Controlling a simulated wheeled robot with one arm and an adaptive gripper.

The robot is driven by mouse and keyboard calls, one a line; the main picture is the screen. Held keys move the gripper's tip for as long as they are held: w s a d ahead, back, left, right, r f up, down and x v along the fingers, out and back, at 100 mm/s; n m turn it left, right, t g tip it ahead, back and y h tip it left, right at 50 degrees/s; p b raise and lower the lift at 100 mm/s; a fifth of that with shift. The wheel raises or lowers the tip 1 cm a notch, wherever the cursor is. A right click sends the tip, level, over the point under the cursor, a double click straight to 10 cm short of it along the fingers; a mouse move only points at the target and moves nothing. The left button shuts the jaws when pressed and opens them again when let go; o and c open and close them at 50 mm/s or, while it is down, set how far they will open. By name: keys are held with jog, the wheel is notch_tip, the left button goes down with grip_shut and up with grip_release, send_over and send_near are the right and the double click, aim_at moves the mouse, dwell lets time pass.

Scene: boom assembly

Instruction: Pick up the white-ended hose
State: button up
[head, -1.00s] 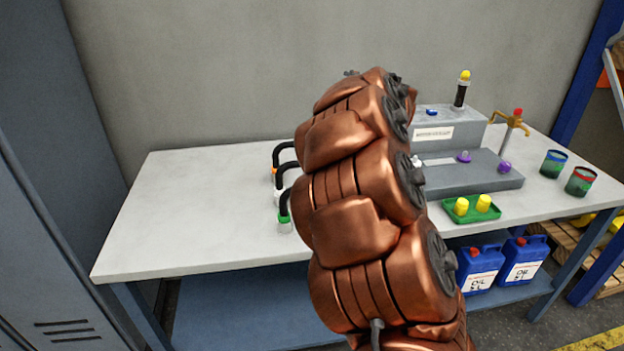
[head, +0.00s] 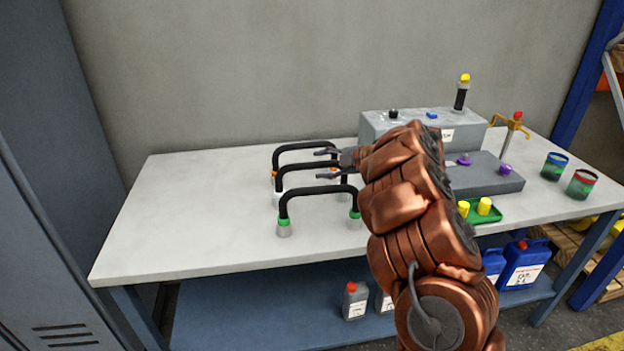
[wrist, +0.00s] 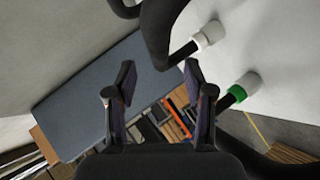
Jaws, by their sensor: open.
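The white-ended hose (head: 300,167) stands as a black arch on the table, in the middle of three similar hoses; my gripper partly covers its right side. In the wrist view its black bend (wrist: 158,35) and one white end (wrist: 209,36) show just beyond the fingertips. My gripper (head: 322,165) is open and empty, with its fingers pointing left at the height of the arch. In the wrist view both fingers (wrist: 158,80) are apart with nothing between them. I cannot tell whether a finger touches the hose.
The green-ended hose (head: 318,193) stands in front and the orange-ended hose (head: 305,145) behind, both close. A grey stepped block (head: 385,125) and a green tray (head: 487,215) with yellow pieces are to the right. The left of the table (head: 180,220) is clear.

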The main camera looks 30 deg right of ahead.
aim_at(314, 165)
jog(key=shift+p+x, duration=0.8)
jog(key=shift+x, duration=1.85)
jog(key=shift+d, duration=0.1)
jog(key=shift+c, duration=0.2)
grip_shut()
